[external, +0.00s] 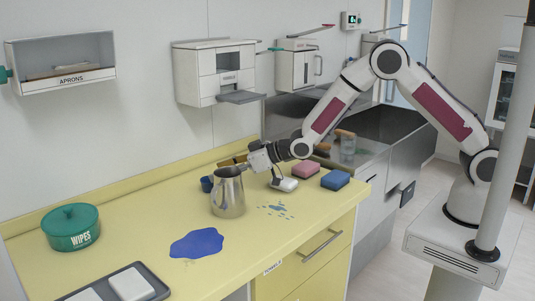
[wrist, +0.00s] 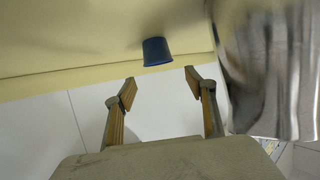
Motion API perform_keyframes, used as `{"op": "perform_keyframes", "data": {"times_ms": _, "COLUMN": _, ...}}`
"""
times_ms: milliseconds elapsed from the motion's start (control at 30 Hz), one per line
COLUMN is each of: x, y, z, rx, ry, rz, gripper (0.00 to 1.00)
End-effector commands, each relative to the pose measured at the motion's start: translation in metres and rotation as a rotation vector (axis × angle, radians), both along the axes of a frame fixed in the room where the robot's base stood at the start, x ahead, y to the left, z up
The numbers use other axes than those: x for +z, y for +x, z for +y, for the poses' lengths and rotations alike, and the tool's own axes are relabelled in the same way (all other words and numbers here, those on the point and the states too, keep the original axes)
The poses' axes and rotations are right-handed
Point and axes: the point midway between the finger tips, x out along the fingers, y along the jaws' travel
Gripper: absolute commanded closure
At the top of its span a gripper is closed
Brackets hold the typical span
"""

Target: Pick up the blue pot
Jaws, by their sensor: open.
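The small blue pot (external: 206,184) stands on the yellow counter, just left of a steel jug (external: 229,195) and close to the wall side. In the wrist view the blue pot (wrist: 157,52) appears beyond my fingertips, roughly centred between them and apart from them. My gripper (wrist: 160,82) is open with nothing between its fingers. In the external view my gripper (external: 230,163) is low over the counter behind the jug, which hides part of it.
The steel jug (wrist: 270,70) is very close to my gripper's right side in the wrist view. A blue spill (external: 197,243), green wipes tub (external: 72,228), grey tray (external: 142,266), pink sponge (external: 306,169) and blue sponge (external: 335,180) are also on the counter.

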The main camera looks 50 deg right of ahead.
Motion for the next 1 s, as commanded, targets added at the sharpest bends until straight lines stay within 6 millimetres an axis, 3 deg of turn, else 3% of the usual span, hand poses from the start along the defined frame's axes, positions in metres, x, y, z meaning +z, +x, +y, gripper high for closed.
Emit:
{"op": "perform_keyframes", "data": {"times_ms": 533, "x": -0.007, "y": 0.000, "z": 0.000, "rx": 0.000, "ry": 0.001, "rz": -0.001, "gripper": 0.45}}
{"op": "perform_keyframes", "data": {"times_ms": 700, "x": -0.018, "y": 0.000, "z": 0.000, "rx": 0.000, "ry": -0.001, "rz": 0.000, "gripper": 0.45}}
{"op": "perform_keyframes", "data": {"times_ms": 1000, "x": -0.028, "y": 0.020, "z": 0.014, "rx": 0.000, "ry": 0.000, "rz": -0.001, "gripper": 0.45}}
